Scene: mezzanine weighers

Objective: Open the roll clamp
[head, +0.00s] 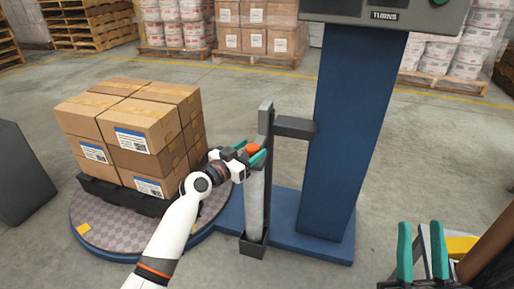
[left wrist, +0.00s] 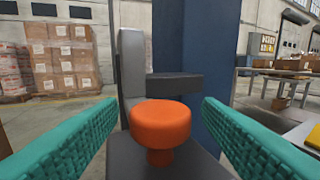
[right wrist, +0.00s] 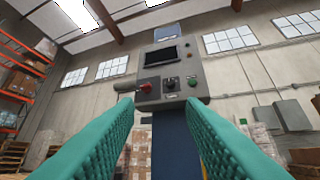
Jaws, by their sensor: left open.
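The roll clamp's orange knob (head: 253,148) sits at the top of the pale film roll (head: 255,200), beside the dark upright of the wrapper. In the left wrist view the knob (left wrist: 160,123) is round, on a short orange stem. My left gripper (head: 249,152) is open at the knob, its teal fingers on either side. In the left wrist view a gap shows between the knob and each finger. My right gripper (head: 422,252) is open and empty at the lower right, away from the clamp. The right wrist view faces up toward the control panel (right wrist: 171,77).
A blue column (head: 350,130) stands right of the roll, joined to the upright by a dark bracket (head: 295,127). Stacked cartons (head: 135,130) sit on a dark pallet on the round turntable (head: 105,240) at left. Open floor lies right of the column.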

